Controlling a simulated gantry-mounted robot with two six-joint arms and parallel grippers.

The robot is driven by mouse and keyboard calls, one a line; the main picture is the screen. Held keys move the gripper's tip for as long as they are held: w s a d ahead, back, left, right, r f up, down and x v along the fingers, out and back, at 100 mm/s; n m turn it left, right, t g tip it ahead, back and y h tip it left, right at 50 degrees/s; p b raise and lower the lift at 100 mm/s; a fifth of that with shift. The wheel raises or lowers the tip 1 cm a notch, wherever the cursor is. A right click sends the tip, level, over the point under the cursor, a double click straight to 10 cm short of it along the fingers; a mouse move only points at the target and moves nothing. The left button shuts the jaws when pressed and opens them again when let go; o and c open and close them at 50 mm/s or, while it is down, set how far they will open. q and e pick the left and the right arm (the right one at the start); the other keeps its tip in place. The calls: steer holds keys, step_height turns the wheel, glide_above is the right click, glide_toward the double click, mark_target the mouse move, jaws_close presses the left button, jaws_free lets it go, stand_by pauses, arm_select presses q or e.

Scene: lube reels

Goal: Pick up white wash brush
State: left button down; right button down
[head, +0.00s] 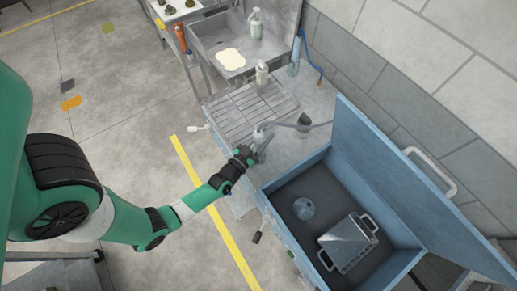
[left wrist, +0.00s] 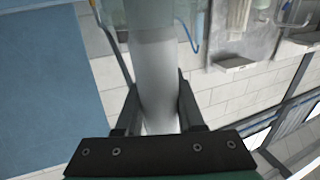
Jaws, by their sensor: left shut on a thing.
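My left gripper (head: 252,158) is at the front edge of the slatted bench, beside the blue box. It is shut on an upright pale grey-white cylinder (head: 260,139). In the left wrist view the smooth cylinder (left wrist: 157,75) stands between the two fingers of my left gripper (left wrist: 158,105); its far end is out of clear sight. I cannot tell whether it is the wash brush, as no bristles show. A small white object (head: 193,128) shows at the bench's left side, apart from the gripper; it is too small to identify. My right gripper is not in view.
The open blue box (head: 285,225) holds a grey metal container (head: 347,243) and a round grey piece (head: 304,209); its raised lid (head: 390,180) stands at right. A white bottle (head: 262,73) stands behind the slatted bench (head: 240,110), near the sink (head: 215,40).

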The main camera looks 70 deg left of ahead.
arm_select(q)
steer(key=shift+r, duration=0.15)
stand_by(0.7)
step_height(320, 180, up, 10)
steer(key=p, duration=0.7)
